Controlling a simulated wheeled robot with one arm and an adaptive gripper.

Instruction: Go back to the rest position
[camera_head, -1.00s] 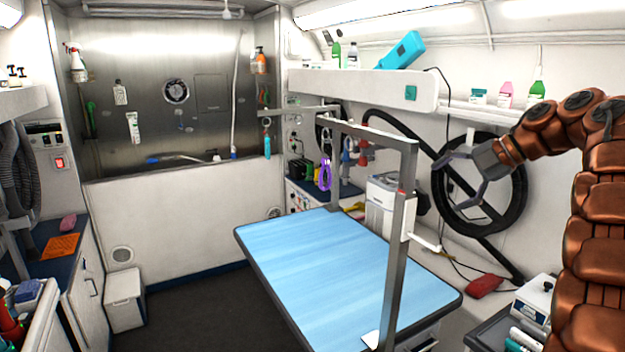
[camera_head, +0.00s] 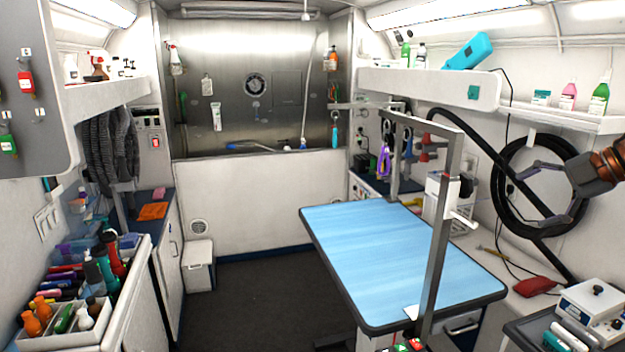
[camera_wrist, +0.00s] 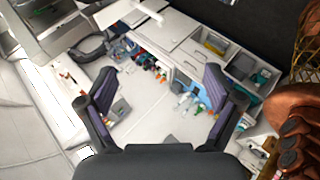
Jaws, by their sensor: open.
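My gripper (camera_head: 545,190) is at the right edge of the head view, in front of the black hose coil on the right wall. Its fingers are spread apart and hold nothing. In the wrist view my gripper (camera_wrist: 160,105) shows two dark fingers wide apart with empty space between them. Beyond them are white cabinets and small bottles, seen tilted. Most of my arm is outside the head view.
A blue-topped grooming table (camera_head: 390,245) with a metal frame (camera_head: 443,235) stands at centre right. A bottle caddy (camera_head: 65,330) is at lower left. A white box (camera_head: 595,305) sits at lower right. Dark floor (camera_head: 255,310) is clear left of the table.

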